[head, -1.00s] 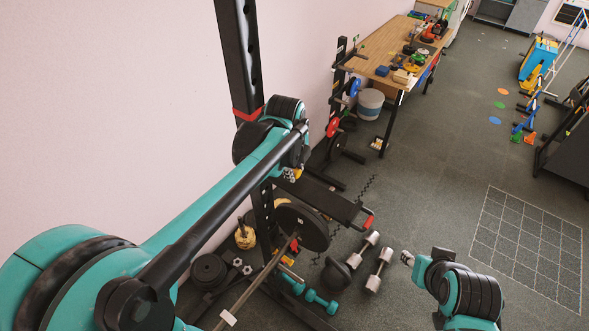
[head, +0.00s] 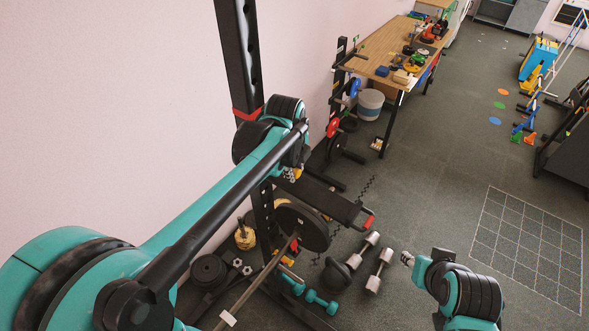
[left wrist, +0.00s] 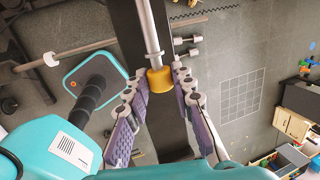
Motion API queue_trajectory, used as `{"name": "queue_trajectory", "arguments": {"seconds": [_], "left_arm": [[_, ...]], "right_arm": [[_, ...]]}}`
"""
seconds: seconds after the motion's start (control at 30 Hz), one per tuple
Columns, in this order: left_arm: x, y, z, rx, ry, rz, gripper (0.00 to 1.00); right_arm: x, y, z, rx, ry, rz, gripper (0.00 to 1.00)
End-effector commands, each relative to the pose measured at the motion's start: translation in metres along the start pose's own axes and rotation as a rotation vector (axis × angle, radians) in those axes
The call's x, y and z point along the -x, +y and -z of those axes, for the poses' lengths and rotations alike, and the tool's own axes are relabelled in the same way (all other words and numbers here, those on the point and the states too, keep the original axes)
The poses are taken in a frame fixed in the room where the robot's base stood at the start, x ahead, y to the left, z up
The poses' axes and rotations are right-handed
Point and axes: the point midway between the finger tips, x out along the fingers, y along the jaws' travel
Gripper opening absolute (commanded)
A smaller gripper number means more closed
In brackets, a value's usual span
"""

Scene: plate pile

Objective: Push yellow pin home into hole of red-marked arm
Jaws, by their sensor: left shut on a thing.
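My left gripper (head: 293,175) is beside the black rack upright (head: 263,210). In the left wrist view its fingers (left wrist: 158,78) are closed around the yellow pin (left wrist: 163,79), with a pale metal rod (left wrist: 149,28) running upward from it in the picture. A bit of yellow also shows by the gripper in the head view. A dark arm with a red end (head: 369,222) reaches out below the gripper, and the upright carries a red band (head: 247,114). The hole is hidden, and I cannot tell how deep the pin sits. My right gripper (head: 407,258) is small and apart, over the floor.
A barbell with a black plate (head: 302,227) lies below the left gripper. Dumbbells (head: 379,271) and a kettlebell (head: 336,277) are on the floor. A wooden table (head: 385,47) with parts stands behind, next to a grey bin (head: 370,104).

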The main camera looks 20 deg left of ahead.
Motion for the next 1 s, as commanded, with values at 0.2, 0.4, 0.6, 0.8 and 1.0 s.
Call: {"name": "queue_trajectory", "arguments": {"seconds": [0.2,0.4,0.6,0.8,1.0], "left_arm": [[-0.001,0.000,-0.005,0.001,0.000,0.000,0.00],[-0.001,0.000,-0.010,0.002,0.000,0.000,0.00],[-0.002,0.000,-0.015,0.001,0.000,0.000,0.00],[-0.002,0.000,-0.020,0.001,0.000,0.000,0.00],[-0.002,0.000,-0.025,0.001,-0.001,0.000,0.00]], "right_arm": [[0.000,0.000,0.000,0.000,0.000,0.000,0.38],[-0.001,0.000,-0.001,0.000,0.000,0.000,0.38],[-0.001,0.000,-0.001,0.000,0.000,0.000,0.38],[-0.002,0.000,-0.001,0.000,0.000,0.000,0.38],[-0.002,0.000,-0.001,0.000,0.000,0.000,0.38]]}}
